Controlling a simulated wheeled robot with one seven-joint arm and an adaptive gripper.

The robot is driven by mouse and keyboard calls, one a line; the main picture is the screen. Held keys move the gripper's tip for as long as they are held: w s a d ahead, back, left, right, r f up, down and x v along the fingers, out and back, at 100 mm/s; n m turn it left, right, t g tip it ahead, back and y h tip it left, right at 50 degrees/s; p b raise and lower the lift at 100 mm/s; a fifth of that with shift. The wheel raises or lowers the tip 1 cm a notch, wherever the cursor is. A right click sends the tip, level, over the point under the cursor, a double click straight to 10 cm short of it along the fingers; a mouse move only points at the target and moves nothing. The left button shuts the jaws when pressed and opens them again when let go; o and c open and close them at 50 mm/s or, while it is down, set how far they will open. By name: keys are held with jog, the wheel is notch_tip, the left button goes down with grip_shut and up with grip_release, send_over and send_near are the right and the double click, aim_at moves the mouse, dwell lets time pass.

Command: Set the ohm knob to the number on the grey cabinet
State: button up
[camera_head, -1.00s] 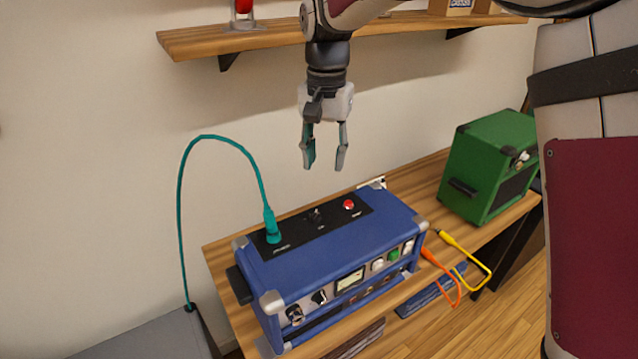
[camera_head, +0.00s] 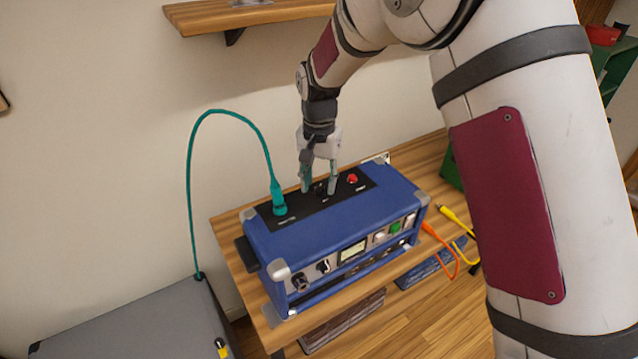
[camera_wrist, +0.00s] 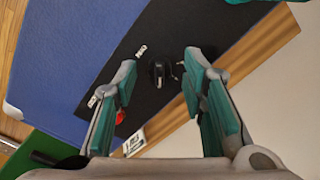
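My gripper (camera_head: 319,191) is open, pointing down just over the black top panel of the blue amp (camera_head: 340,222). A small black knob (camera_wrist: 159,72) on that panel shows between my two fingertips in the wrist view, with a gap on each side. In the head view the fingers partly hide the knob (camera_head: 321,189). Its label and setting are too small to read. The grey cabinet (camera_head: 140,325) stands at the lower left, and I can read no number on it.
A teal cable (camera_head: 190,180) arches from the grey cabinet to a plug (camera_head: 279,203) left of my gripper. A red button (camera_head: 352,178) sits right of it. Orange (camera_head: 440,240) and yellow (camera_head: 455,217) cables lie at the amp's right. A wooden shelf (camera_head: 245,16) is above.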

jog(key=shift+f, duration=0.6)
grip_shut()
jog(key=shift+n, duration=0.4)
jog(key=n+b, duration=0.1)
jog(key=n, duration=0.2)
jog(key=shift+d+n+b, duration=0.15)
jog(key=shift+n+b, duration=0.15)
jog(key=shift+b, duration=0.05)
jog(key=n+b, duration=0.1)
jog(key=n, duration=0.4)
jog(key=shift+d, duration=0.1)
jog(key=shift+n+b, duration=0.3)
